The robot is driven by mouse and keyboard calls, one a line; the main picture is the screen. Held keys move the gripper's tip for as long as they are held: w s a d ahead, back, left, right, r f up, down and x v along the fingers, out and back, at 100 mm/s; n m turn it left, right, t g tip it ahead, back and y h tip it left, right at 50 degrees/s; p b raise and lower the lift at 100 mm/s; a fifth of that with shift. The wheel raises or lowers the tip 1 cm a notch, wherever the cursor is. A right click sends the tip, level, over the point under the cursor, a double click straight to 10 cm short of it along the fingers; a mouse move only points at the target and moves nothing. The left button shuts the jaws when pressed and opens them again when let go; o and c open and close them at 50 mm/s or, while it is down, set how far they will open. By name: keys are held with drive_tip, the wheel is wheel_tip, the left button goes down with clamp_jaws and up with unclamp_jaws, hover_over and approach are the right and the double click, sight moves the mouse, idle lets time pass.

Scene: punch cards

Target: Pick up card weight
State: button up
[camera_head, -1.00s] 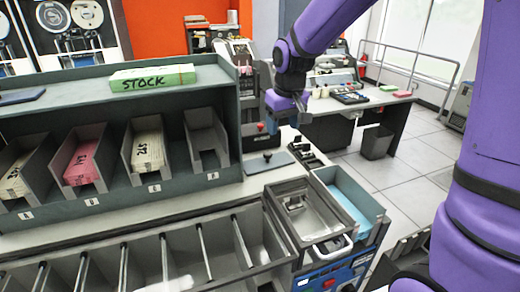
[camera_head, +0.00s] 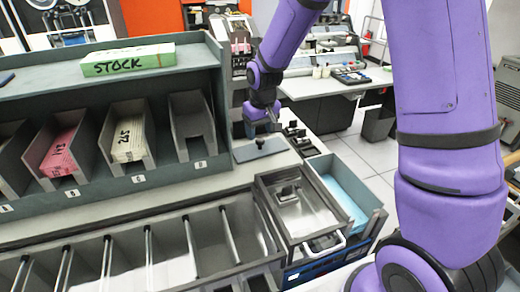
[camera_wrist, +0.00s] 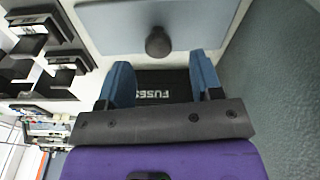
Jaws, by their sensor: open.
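The card weight appears to be a flat grey plate with a dark round knob, lying on the light counter right of the card shelf; the plate (camera_head: 270,151) shows in the head view. In the wrist view the plate (camera_wrist: 110,30) is at the top, with its knob (camera_wrist: 158,42) just beyond the fingertips. My gripper (camera_head: 262,122) is above the plate in the head view, apart from the knob. In the wrist view my gripper (camera_wrist: 162,76) has its two blue fingers spread and nothing between them touching either one.
A dark panel lettered FUSES (camera_wrist: 155,92) shows between the fingers. The grey card shelf (camera_head: 150,187) stands left, with a green STOCK box (camera_head: 128,60) on top. A metal tray (camera_head: 305,215) and blue-lined bin (camera_head: 345,195) lie in front. Small black devices (camera_head: 297,135) sit right of the plate.

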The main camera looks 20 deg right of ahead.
sight(260, 139)
wheel_tip(260, 139, down, 4)
drive_tip(key=shift+w+f, duration=0.1)
drive_tip(key=shift+w, duration=0.05)
clamp_jaws()
drive_tip(key=shift+d+r, duration=0.1)
drive_tip(key=shift+r, duration=0.1)
